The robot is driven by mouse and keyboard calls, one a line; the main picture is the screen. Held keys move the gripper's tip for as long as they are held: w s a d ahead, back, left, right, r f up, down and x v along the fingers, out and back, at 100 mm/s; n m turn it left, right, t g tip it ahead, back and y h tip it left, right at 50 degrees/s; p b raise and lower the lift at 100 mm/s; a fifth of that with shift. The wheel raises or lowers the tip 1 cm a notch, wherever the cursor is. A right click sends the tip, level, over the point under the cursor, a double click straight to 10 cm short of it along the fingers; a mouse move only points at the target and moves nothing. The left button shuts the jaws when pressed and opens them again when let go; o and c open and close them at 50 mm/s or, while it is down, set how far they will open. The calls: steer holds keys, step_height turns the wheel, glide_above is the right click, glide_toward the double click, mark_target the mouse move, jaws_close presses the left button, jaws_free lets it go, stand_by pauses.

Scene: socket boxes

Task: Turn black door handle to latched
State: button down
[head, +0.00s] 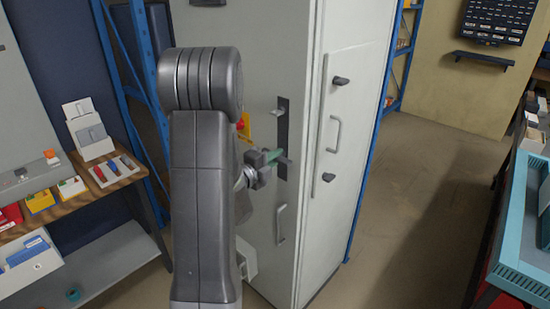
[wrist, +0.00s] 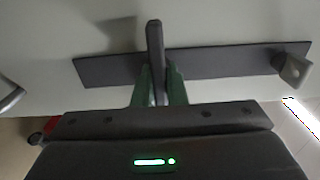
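The black door handle (wrist: 154,45) is a dark lever that stands crosswise to its long dark plate (wrist: 230,66) in the wrist view. In the head view the plate (head: 282,125) runs upright on the pale cabinet (head: 265,60), and the handle is mostly hidden by my gripper. My gripper (head: 275,158) reaches the plate from the left. In the wrist view its green fingers (wrist: 160,82) stand close on both sides of the lever and appear shut on it. The lever's far end sticks out beyond the fingertips.
A small grey knob (wrist: 295,68) sits at one end of the plate. A bar handle (head: 280,224) is lower on the same cabinet face. The adjoining face has knobs and another bar handle (head: 335,134). Shelves with small boxes (head: 40,200) stand at left. Floor (head: 410,200) is clear at right.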

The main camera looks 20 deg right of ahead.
steer(key=shift+f+m+b, duration=0.15)
steer(key=shift+m+b, duration=0.25)
steer(key=shift+b, duration=0.1)
steer(key=m+b, duration=0.1)
steer(key=b, duration=0.1)
steer(key=m+b, duration=0.2)
steer(key=shift+f+m+b, duration=0.2)
steer(key=shift+m+b, duration=0.1)
steer(key=shift+b, duration=0.1)
steer(key=m+b, duration=0.4)
steer(key=b, duration=0.2)
steer(key=shift+m, duration=0.3)
steer(key=m+b, duration=0.3)
steer(key=b, duration=0.1)
steer(key=shift+m+b, duration=0.3)
steer(key=shift+b, duration=0.1)
steer(key=m+b, duration=0.3)
steer(key=b, duration=0.1)
steer(key=m+b, duration=0.2)
steer(key=b, duration=0.1)
steer(key=shift+r, duration=0.2)
steer(key=shift+r+m, duration=0.1)
steer(key=shift+m, duration=0.2)
